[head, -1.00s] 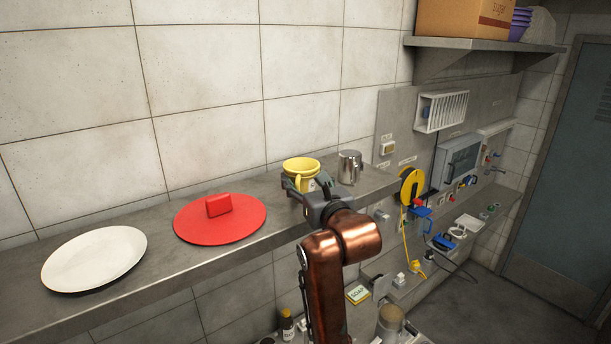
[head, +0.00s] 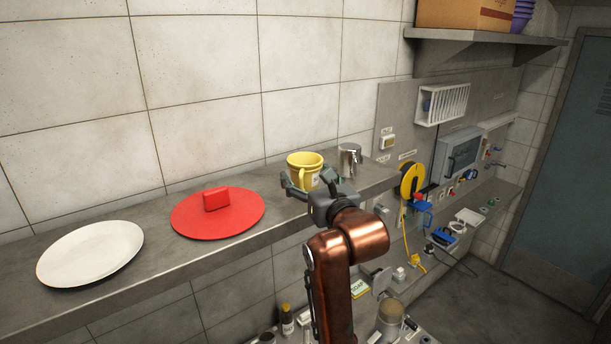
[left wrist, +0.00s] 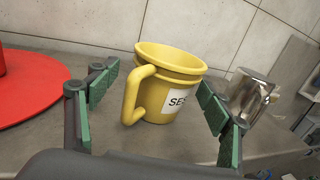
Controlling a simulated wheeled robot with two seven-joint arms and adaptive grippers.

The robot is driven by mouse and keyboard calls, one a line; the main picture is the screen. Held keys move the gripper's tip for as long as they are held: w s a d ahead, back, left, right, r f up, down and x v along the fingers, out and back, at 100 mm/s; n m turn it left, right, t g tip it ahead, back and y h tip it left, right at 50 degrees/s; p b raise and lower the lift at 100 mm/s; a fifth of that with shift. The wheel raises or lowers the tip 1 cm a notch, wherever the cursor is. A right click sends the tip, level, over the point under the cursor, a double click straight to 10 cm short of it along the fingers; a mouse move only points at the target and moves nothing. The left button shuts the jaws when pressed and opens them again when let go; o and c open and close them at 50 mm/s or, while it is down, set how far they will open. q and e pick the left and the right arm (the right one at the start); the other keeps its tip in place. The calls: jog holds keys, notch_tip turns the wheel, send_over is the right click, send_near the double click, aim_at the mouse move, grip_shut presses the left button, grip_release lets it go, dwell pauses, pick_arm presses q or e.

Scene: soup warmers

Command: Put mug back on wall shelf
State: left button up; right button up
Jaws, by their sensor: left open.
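The yellow mug (head: 304,171) stands upright on the grey wall shelf (head: 160,262), close to the tiled wall. In the left wrist view the mug (left wrist: 176,85) shows its handle toward me at the left and a white label with dark letters. My left gripper (head: 312,188) is open in front of the mug. In the left wrist view its green-padded fingers (left wrist: 157,112) are spread to either side, with the mug just beyond and between them, apart from both pads. My right gripper is in no view.
A metal pitcher (head: 349,160) stands just right of the mug. A red disc with a red block handle (head: 218,214) and a white plate (head: 90,254) lie to the left. A higher shelf (head: 480,38) holds a cardboard box (head: 465,12).

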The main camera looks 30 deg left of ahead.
pick_arm(q)
jog(key=b+v, duration=0.3)
jog(key=v, duration=0.7)
dwell(0.8)
